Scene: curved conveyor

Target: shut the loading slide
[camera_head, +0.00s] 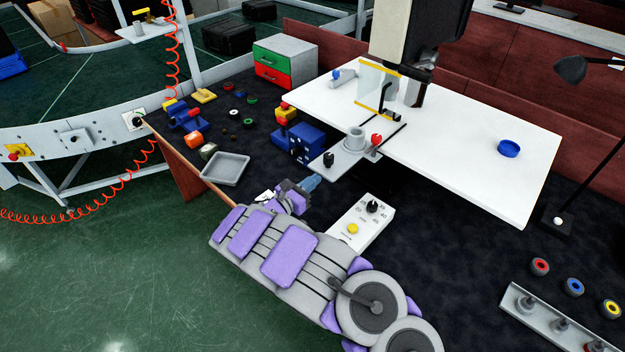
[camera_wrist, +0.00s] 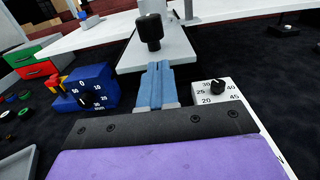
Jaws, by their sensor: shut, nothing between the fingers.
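The loading slide (camera_head: 344,165) is a grey plate that sticks out from the edge of the white table toward me, with a grey round holder on it and a black knob (camera_head: 328,159) standing at its near end. In the wrist view the slide (camera_wrist: 180,48) lies straight ahead with the knob (camera_wrist: 150,30) upright on it. My gripper (camera_head: 314,180) has blue fingers, shut and empty, just short of the slide's near end. In the wrist view the closed fingertips (camera_wrist: 157,66) point at the plate below the knob. Whether they touch it I cannot tell.
A blue dial box (camera_head: 307,142) stands left of the slide; a white dial box (camera_head: 362,222) with a yellow button stands right of my gripper. A clear yellow-edged guard (camera_head: 378,85) and a press column stand over the white table (camera_head: 465,150). A grey tray (camera_head: 226,168) lies left.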

